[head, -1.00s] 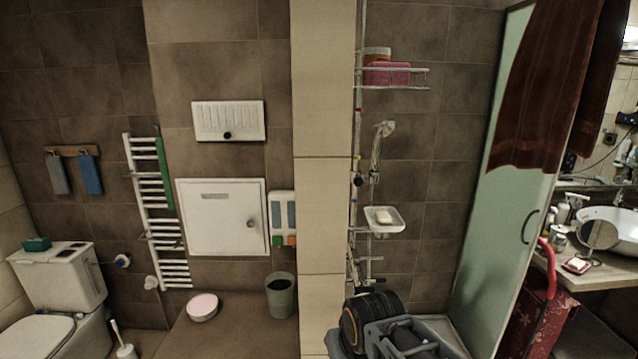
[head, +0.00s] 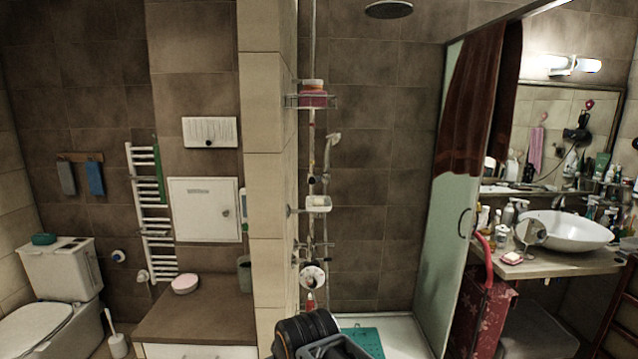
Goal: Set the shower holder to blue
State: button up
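The shower stands in the middle of the head view. A hand shower head (head: 333,139) sits on a holder beside the chrome riser pipe (head: 311,150), and its hose hangs down. A white soap dish (head: 318,203) is fixed lower on the pipe. Below it are chrome fittings and a round white disc (head: 313,275) with a dark patterned face; I cannot tell what it is. No blue marking or setting on the holder can be made out at this size. Dark and grey parts of my arm show at the bottom centre. My gripper's fingertips are not in view.
A tiled pillar (head: 264,180) stands left of the shower and a glass panel (head: 440,250) right of it. A teal mat (head: 362,341) lies on the white shower floor. A wooden-topped cabinet (head: 200,320) is at lower left, a washbasin counter (head: 560,264) at right.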

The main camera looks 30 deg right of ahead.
aim_at(312, 178)
jog(key=z, duration=1.15)
